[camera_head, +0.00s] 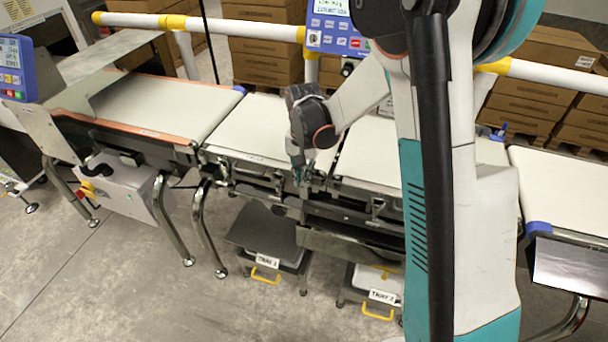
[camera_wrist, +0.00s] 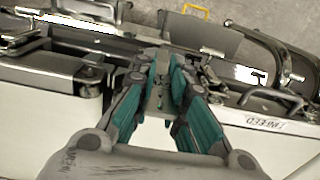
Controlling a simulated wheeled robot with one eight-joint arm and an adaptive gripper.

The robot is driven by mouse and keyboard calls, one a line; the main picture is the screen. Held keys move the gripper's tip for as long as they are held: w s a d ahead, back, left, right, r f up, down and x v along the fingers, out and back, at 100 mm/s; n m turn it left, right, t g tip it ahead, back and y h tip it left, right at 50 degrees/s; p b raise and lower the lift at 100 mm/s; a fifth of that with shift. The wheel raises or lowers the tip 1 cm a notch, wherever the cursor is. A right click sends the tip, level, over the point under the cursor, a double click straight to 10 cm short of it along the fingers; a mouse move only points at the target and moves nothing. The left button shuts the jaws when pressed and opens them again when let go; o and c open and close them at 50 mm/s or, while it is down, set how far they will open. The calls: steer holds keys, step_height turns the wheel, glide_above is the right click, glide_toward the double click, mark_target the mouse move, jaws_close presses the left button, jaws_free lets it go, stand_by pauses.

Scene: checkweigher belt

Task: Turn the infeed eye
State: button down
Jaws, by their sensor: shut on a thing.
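My gripper (camera_head: 302,180) reaches down to the front rail, by the gap between the two middle belts. In the wrist view its teal-padded fingers (camera_wrist: 168,66) are close together around a small grey metal part (camera_wrist: 158,92). This seems to be the infeed eye on its bracket. The fingers and wrist hide most of it, so its facing cannot be told. A belt section with an upside-down INFEED label (camera_wrist: 265,123) lies to the right in the wrist view; the left middle belt (camera_head: 245,128) is in the head view.
A guard rail (camera_head: 235,30) and stacked cartons (camera_head: 262,60) stand behind the belts. Labelled trays with yellow handles (camera_head: 265,276) sit below. The floor (camera_head: 110,275) at front left is clear.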

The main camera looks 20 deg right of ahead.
stand_by(0.4)
steer(key=c, duration=1.4)
jaws_free()
steer(key=shift+o, duration=0.2)
step_height(320, 180, up, 12)
